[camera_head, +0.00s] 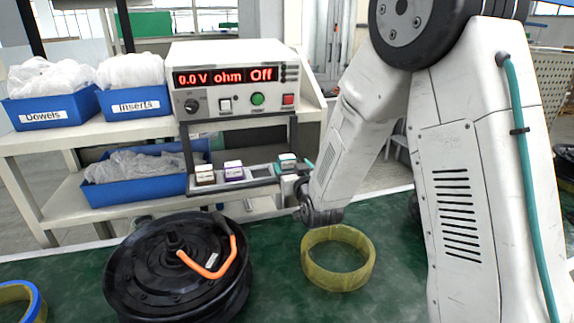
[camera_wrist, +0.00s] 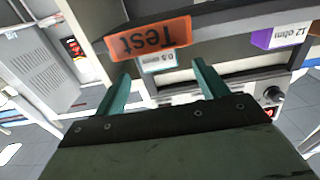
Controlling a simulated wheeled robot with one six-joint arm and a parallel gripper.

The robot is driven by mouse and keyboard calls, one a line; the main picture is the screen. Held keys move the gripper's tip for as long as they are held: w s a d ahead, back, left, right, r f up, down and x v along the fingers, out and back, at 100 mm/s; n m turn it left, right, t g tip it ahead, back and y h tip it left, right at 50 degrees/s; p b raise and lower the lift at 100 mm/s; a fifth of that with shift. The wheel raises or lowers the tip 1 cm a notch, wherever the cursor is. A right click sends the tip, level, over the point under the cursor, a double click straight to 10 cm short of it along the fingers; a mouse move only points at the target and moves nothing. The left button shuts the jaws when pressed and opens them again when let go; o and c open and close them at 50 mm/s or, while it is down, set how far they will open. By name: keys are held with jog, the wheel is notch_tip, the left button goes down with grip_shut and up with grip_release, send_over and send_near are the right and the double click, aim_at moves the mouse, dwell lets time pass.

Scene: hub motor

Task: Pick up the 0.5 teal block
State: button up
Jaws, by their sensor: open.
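The teal block (camera_head: 287,162) stands at the right end of the small rack under the meter in the head view. In the wrist view its white label (camera_wrist: 168,61), reading 0.5, shows between the fingertips, partly behind an orange Test tag. My gripper (camera_wrist: 162,70) is open, with one teal finger on each side of the label; no contact with the block shows. In the head view my gripper (camera_head: 303,172) is at the right end of the rack, close beside the block and partly hidden by my arm.
A purple 12 ohm block (camera_head: 234,171) and a brown block (camera_head: 204,174) stand left on the rack. The orange Test tag (camera_wrist: 150,38) hangs close to the fingers. The meter (camera_head: 236,84) is above. A hub motor (camera_head: 175,268) and yellow ring (camera_head: 338,260) occupy the green table.

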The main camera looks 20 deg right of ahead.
aim_at(285, 156)
jog(key=w, duration=0.7)
jog(key=shift+w+d+f, duration=0.1)
jog(key=shift+w+f, duration=0.05)
jog(key=shift+w, duration=0.2)
jog(key=c, duration=1.1)
jog(key=shift+c, duration=0.5)
